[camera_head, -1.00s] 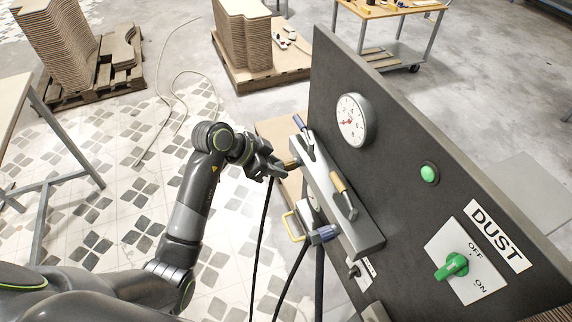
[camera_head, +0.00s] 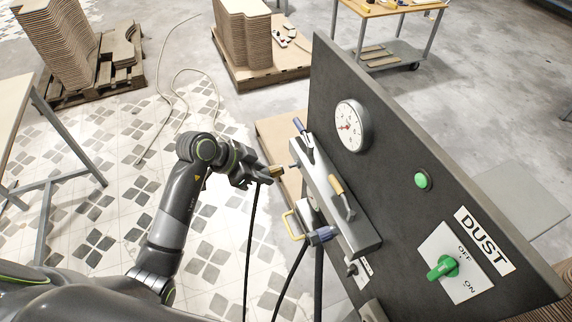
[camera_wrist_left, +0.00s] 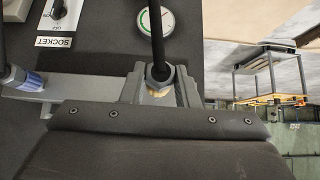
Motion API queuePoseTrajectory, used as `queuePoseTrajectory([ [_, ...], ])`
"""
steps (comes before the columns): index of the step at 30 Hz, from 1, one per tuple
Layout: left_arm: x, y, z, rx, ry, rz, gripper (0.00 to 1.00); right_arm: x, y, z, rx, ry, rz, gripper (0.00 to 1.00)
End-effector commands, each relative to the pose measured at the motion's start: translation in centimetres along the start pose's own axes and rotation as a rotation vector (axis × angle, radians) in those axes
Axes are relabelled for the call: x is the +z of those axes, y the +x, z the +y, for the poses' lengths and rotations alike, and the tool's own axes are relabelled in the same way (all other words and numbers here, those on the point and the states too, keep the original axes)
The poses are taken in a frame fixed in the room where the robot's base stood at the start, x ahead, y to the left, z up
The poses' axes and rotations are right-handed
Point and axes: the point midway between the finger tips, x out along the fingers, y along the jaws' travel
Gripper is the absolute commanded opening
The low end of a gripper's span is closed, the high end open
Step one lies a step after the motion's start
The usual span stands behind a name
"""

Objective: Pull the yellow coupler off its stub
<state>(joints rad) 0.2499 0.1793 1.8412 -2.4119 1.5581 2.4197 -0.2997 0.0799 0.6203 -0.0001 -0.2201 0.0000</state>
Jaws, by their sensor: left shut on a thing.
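My left gripper (camera_head: 262,174) is shut on the yellow coupler (camera_head: 276,171), which sits just left of the grey metal manifold (camera_head: 335,195) on the dark panel. A short stub (camera_head: 294,165) sticks out of the manifold's left side, and a small gap shows between it and the coupler. A black hose (camera_head: 252,235) hangs down from the gripper. In the left wrist view the coupler (camera_wrist_left: 156,90) shows between the jaws, with the hose rising from it. My right gripper is not in view.
Below are a yellow handle (camera_head: 291,226) and a blue connector (camera_head: 322,235) with a hose. The panel has a gauge (camera_head: 351,126) and a green switch (camera_head: 442,267).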

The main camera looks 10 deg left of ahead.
Motion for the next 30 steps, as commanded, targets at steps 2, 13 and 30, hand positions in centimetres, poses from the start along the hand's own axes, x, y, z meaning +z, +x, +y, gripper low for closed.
queuePoseTrajectory([
  [2,0.2,-0.4,0.0,0.0,0.0,-0.001,0.0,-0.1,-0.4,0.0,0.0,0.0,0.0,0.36],
  [13,1.3,-1.3,0.0,0.0,-0.001,-0.001,0.0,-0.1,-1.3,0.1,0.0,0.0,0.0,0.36],
  [30,2.5,-2.2,0.0,0.0,0.001,0.001,0.0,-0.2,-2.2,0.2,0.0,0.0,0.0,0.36],
])
